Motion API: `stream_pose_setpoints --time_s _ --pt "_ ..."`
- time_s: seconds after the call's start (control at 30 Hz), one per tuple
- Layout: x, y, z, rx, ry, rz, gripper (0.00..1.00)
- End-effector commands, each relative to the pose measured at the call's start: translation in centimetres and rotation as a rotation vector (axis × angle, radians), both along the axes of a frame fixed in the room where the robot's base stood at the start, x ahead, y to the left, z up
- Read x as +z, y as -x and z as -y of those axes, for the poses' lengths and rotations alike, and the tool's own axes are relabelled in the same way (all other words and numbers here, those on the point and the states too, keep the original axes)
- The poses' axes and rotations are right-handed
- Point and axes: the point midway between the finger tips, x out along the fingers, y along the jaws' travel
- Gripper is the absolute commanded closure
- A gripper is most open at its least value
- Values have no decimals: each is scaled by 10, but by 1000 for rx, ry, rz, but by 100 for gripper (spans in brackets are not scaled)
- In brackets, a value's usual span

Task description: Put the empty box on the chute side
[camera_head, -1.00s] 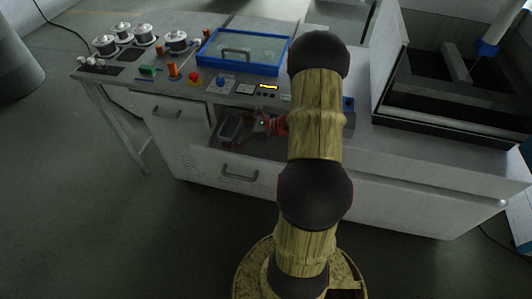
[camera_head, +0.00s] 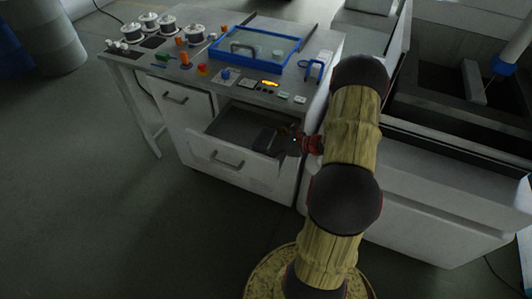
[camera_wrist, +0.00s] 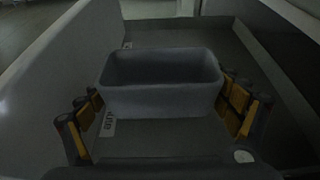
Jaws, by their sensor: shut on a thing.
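A grey open-topped box (camera_wrist: 160,102) sits between the fingers of my gripper (camera_wrist: 166,105) in the wrist view, and looks empty inside. My gripper is shut on the box's two ends. In the head view the box (camera_head: 266,138) is a dark shape at the right part of the open drawer (camera_head: 228,146), with my gripper (camera_head: 288,138) at its right. The drawer floor carries a pale label (camera_wrist: 108,124) with dark letters, partly hidden by the box and hard to read. I cannot tell whether the box touches the floor.
The drawer's front has a handle (camera_head: 228,161). Above it is a worktop with a blue-framed clear cover (camera_head: 258,46), knobs and several spools (camera_head: 150,22). A large tank (camera_head: 450,115) stands to the right. Drawer walls rise close around the box. The drawer's left part looks clear.

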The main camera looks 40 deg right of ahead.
Motion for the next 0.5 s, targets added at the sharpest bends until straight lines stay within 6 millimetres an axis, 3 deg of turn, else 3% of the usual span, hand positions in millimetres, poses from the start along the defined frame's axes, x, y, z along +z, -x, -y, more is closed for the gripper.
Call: stream_pose_setpoints --time_s 0.33,0.5 --pt "-41 0 0 1 0 0 38" --pt "-42 0 0 0 2 2 38"
